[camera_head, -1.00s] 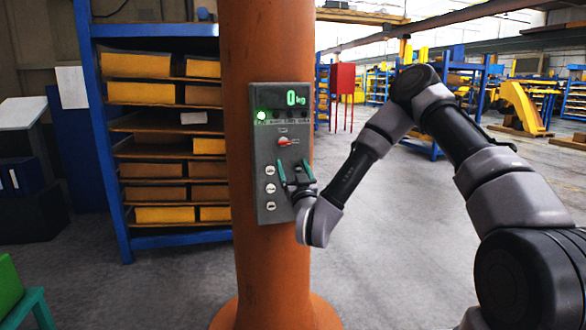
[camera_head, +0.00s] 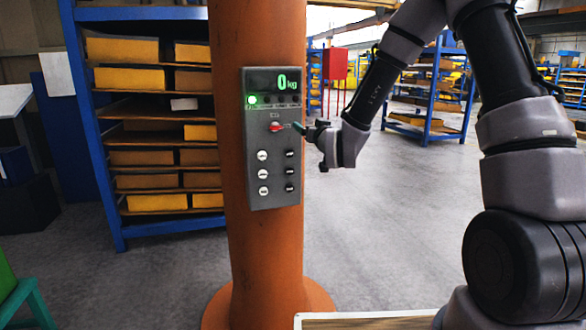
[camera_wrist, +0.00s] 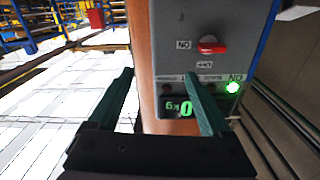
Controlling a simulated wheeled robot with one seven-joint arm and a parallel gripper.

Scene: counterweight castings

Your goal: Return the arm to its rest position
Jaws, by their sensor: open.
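My gripper (camera_head: 301,130) is at the right edge of the grey control panel (camera_head: 257,190), beside its red switch (camera_head: 275,126). In the wrist view my gripper (camera_wrist: 160,82) is open and empty, its two green fingers apart. The panel (camera_wrist: 175,20) and red switch (camera_wrist: 211,45) appear upside down there, beyond the fingertips. Whether a finger touches the panel I cannot tell. The display (camera_head: 276,81) reads 0 kg, and a green lamp (camera_head: 252,100) is lit.
The panel is mounted on an orange column (camera_head: 270,260). A blue rack (camera_head: 85,120) with yellow bins stands behind at left. A wood-topped surface (camera_head: 370,322) shows at the bottom. Open floor (camera_head: 390,220) lies right of the column.

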